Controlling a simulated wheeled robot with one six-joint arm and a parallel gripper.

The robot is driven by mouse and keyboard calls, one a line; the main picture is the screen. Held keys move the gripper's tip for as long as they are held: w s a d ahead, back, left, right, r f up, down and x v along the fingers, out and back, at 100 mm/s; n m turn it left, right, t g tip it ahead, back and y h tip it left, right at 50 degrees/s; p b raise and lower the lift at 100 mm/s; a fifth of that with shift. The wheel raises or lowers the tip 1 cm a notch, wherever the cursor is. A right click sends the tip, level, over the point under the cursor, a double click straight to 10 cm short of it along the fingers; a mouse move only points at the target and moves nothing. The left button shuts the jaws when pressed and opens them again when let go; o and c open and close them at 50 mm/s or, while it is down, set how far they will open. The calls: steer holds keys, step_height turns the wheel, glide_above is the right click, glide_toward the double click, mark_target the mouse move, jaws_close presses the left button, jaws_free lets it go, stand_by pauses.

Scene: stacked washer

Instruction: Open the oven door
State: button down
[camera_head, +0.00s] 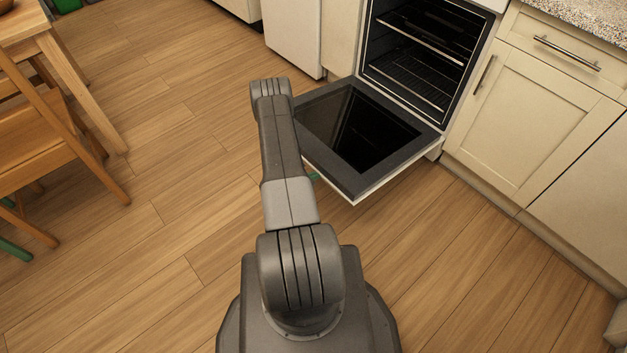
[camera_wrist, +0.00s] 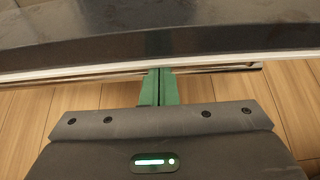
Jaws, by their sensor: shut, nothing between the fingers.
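The oven (camera_head: 415,65) stands at the upper right in the head view, with its racks showing inside. Its door (camera_head: 320,162) is swung down, lying about level, with its dark glass facing up. In the wrist view the door edge (camera_wrist: 80,54) crosses the top, and a metal handle bar (camera_wrist: 215,69) runs just below it. My gripper (camera_wrist: 159,72) has green fingers that are shut together, with nothing between them. The fingertips are at the handle and the door's front edge; I cannot tell whether they touch. In the head view my arm hides most of the gripper.
Cream cabinets (camera_head: 535,125) stand right of the oven, and a white appliance (camera_head: 293,35) stands to its left. A wooden chair (camera_head: 40,150) and table (camera_head: 75,75) are at the left. Wooden floor (camera_head: 150,220) is clear between them and my base.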

steer(key=r, duration=0.1)
steer(key=r+p, duration=0.1)
steer(key=r, duration=0.3)
steer(key=shift+w+d+r+p, duration=0.1)
steer(key=shift+w+d+p, duration=0.2)
steer(key=shift+w+d, duration=0.1)
steer(key=shift+y, duration=0.3)
steer(key=shift+f, duration=0.2)
steer(key=b, duration=0.3)
glide_toward(319, 166)
step_height(319, 166, down, 3)
steer(key=a, duration=0.2)
steer(key=shift+s, duration=0.5)
